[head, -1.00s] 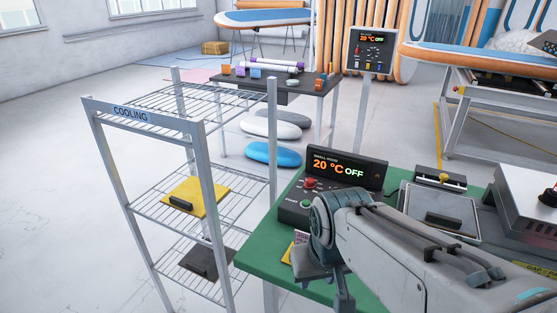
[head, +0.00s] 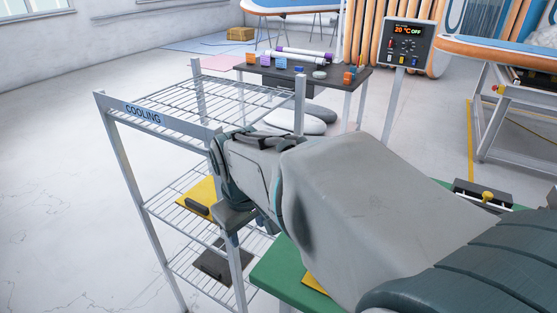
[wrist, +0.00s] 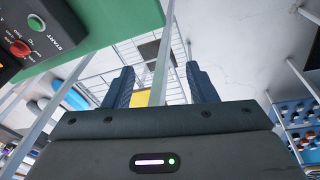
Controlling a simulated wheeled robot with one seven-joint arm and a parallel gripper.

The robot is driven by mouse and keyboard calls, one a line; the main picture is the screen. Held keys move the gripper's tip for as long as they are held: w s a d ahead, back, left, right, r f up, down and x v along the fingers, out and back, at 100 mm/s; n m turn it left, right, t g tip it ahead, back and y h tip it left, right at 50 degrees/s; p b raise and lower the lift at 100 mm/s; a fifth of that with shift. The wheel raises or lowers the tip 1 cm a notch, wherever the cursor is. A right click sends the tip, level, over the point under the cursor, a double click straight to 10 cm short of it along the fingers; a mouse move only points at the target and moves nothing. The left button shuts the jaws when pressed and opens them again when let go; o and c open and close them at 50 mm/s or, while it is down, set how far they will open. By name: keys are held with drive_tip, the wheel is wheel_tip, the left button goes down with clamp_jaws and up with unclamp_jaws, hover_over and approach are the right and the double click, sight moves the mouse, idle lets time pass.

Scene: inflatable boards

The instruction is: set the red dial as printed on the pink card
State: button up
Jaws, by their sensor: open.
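The red dial (wrist: 20,47) shows at the upper left of the wrist view, on a dark control box with a green START button (wrist: 36,22). In the head view my arm hides this box. The pink card cannot be made out in either current view. My gripper (wrist: 160,68) is open and empty, its two dark fingers apart and pointing toward the wire rack. It is off to one side of the dial, not touching it. In the head view my gripper (head: 236,225) hangs by the rack's front right post.
The COOLING rack (head: 150,117) stands at left, with a yellow board (head: 203,190) and a dark board (head: 212,262) on its shelves. The green table (head: 275,275) is mostly behind my arm. A far table and a panel reading 20 °C OFF (head: 408,38) stand behind.

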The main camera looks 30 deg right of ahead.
drive_tip(key=w+d+r+n+g+p, duration=0.1)
drive_tip(key=w+d+n, duration=0.4)
drive_tip(key=d, duration=0.6)
drive_tip(key=w+d+r+n+g+p, duration=0.15)
drive_tip(key=w+d+n, duration=0.25)
drive_tip(key=w+d, duration=0.55)
drive_tip(key=s+d+f+n+y, duration=0.1)
drive_tip(key=s+d+n, duration=0.1)
drive_tip(key=d, duration=0.5)
drive_tip(key=s+d+f+n, duration=0.1)
drive_tip(key=s+d, duration=0.1)
drive_tip(key=d, duration=0.6)
drive_tip(key=f, duration=0.4)
drive_tip(key=f+p, duration=0.1)
drive_tip(key=f, duration=0.8)
drive_tip(key=shift+a+f, duration=0.1)
drive_tip(key=shift+a, duration=0.15)
drive_tip(key=c, duration=1)
